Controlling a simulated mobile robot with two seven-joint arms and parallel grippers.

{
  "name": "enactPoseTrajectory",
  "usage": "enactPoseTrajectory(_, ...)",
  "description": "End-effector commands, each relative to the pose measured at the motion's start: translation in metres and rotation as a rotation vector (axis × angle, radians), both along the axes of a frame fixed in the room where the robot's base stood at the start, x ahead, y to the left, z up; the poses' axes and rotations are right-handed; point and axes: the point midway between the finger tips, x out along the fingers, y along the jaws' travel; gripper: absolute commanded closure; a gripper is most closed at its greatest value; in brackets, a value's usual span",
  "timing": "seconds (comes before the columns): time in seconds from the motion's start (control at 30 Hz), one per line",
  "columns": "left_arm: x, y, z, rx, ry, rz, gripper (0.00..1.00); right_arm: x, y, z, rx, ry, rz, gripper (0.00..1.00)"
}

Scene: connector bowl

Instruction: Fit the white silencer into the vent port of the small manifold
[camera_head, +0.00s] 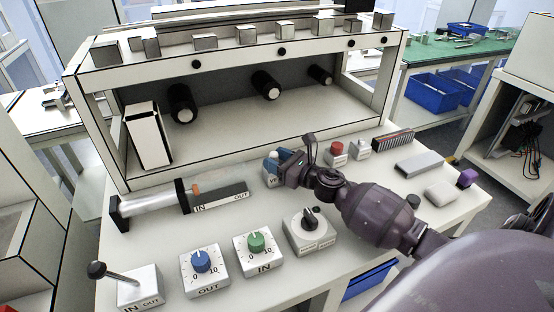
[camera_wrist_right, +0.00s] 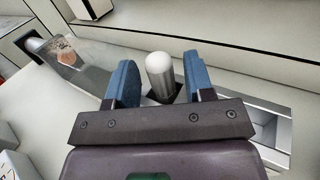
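The white silencer (camera_wrist_right: 160,68) stands upright between the two blue fingers of my right gripper (camera_wrist_right: 160,82) in the wrist view, with a narrow gap on each side. Its rounded white top (camera_head: 274,155) also shows in the head view beside my right gripper (camera_head: 281,163). Its lower end meets a dark part in the wrist view. The vent port itself is hidden, so I cannot tell how deep the silencer sits. The small manifold (camera_head: 270,179), a pale block with a partly covered label starting "VE", is below the gripper. My left gripper is not in view.
A blue dial box (camera_head: 203,270), a green dial box (camera_head: 258,252) and a black-knob box (camera_head: 309,236) stand in front. A cylinder assembly (camera_head: 150,203) lies to the left. A red button (camera_head: 337,150) stands to the right. The shelf unit (camera_head: 240,64) rises behind.

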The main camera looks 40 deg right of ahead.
Motion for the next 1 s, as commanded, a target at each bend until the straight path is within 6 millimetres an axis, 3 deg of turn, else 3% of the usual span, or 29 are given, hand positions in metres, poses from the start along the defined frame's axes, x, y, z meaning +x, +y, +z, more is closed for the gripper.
enactPoseTrajectory(0.03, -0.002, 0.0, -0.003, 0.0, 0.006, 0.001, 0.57, -0.004, 0.001, -0.017, 0.008, 0.029, 0.0, 0.49)
enactPoseTrajectory(0.23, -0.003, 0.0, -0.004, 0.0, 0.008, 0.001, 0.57, -0.005, 0.002, -0.019, 0.01, 0.031, 0.0, 0.49)
enactPoseTrajectory(0.53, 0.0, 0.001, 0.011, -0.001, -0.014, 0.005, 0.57, -0.007, 0.001, -0.001, 0.012, 0.027, 0.0, 0.49)
enactPoseTrajectory(1.0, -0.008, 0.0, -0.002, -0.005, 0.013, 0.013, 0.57, -0.084, -0.023, 0.001, 0.006, 0.018, -0.001, 0.49)
